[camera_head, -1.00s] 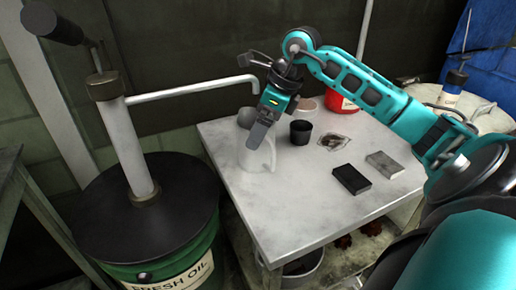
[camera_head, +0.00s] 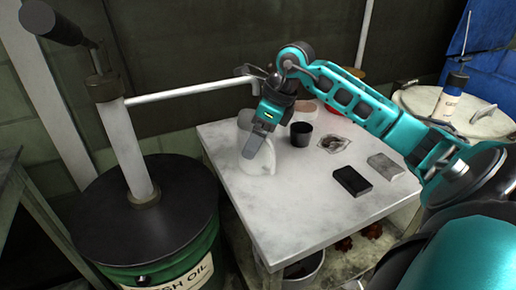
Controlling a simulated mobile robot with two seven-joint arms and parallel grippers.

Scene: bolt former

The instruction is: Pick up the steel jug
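The steel jug (camera_head: 264,162) shows as a pale, upright body on the left part of the white-topped table (camera_head: 290,215). My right arm comes in from the right, and my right gripper (camera_head: 257,140) points down at the jug. Its grey finger overlaps the jug's upper part in the picture and hides some of it. I see only one finger clearly, so I cannot tell whether it touches the jug or how wide it is open. My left gripper is out of view.
A black cup (camera_head: 301,134) stands right of the jug. A black block (camera_head: 352,181) and a grey block (camera_head: 385,166) lie further right. A green oil drum (camera_head: 190,262) with a pump (camera_head: 140,150) and spout stands left. The table's front is clear.

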